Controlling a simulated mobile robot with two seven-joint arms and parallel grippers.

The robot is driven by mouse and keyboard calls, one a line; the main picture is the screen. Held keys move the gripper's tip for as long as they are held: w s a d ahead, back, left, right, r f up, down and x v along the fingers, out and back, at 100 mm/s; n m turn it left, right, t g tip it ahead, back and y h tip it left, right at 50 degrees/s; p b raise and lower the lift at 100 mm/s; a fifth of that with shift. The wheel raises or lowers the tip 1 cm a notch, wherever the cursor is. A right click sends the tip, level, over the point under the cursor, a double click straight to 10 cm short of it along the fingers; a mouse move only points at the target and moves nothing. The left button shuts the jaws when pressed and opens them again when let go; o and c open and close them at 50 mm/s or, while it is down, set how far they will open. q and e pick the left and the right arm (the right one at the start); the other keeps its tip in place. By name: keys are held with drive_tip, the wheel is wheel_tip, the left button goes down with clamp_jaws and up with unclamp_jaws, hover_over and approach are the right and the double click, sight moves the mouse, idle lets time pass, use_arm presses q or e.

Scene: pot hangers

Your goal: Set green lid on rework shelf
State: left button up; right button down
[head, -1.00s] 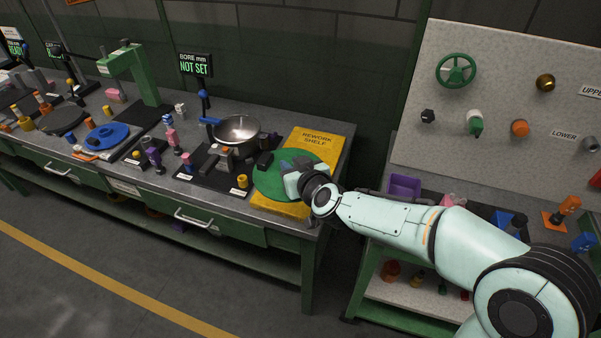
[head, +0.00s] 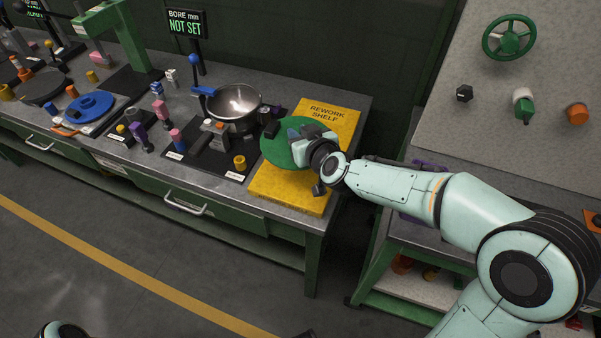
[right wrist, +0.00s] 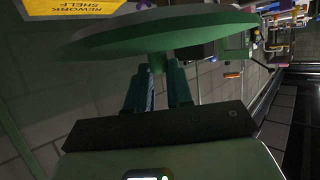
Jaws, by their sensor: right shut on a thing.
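The green lid (head: 276,150) is a round disc over the yellow rework shelf (head: 290,190) at the bench's right end, covering its middle and overhanging its left edge. My right gripper (head: 305,140) is shut on the lid's knob from the right side. In the right wrist view the lid (right wrist: 150,40) lies across the fingertips (right wrist: 158,75), with the knob between them. The shelf's lettered end (right wrist: 75,12) shows beyond it. I cannot tell whether the lid touches the shelf. My left gripper is out of view.
A steel pan (head: 235,105) with a blue handle stands left of the shelf, by a black fixture with small blocks. A yellow cylinder (head: 239,162) stands near the shelf's left edge. A blue lid (head: 90,106) lies further left.

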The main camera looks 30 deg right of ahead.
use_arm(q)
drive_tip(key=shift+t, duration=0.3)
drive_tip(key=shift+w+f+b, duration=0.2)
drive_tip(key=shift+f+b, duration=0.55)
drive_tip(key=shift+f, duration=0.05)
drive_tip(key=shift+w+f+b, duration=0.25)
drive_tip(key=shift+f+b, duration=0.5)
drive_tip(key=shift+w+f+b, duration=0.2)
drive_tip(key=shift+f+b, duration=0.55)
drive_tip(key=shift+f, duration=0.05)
use_arm(e)
drive_tip(key=shift+w+f, duration=0.15)
drive_tip(key=shift+f, duration=2.9)
drive_tip(key=shift+w+f, duration=0.1)
drive_tip(key=shift+f, duration=2.9)
drive_tip(key=c, duration=1.4)
unclamp_jaws()
drive_tip(key=shift+f, duration=0.2)
drive_tip(key=o, duration=0.4)
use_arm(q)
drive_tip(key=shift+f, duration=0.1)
use_arm(e)
drive_tip(key=shift+r, duration=0.2)
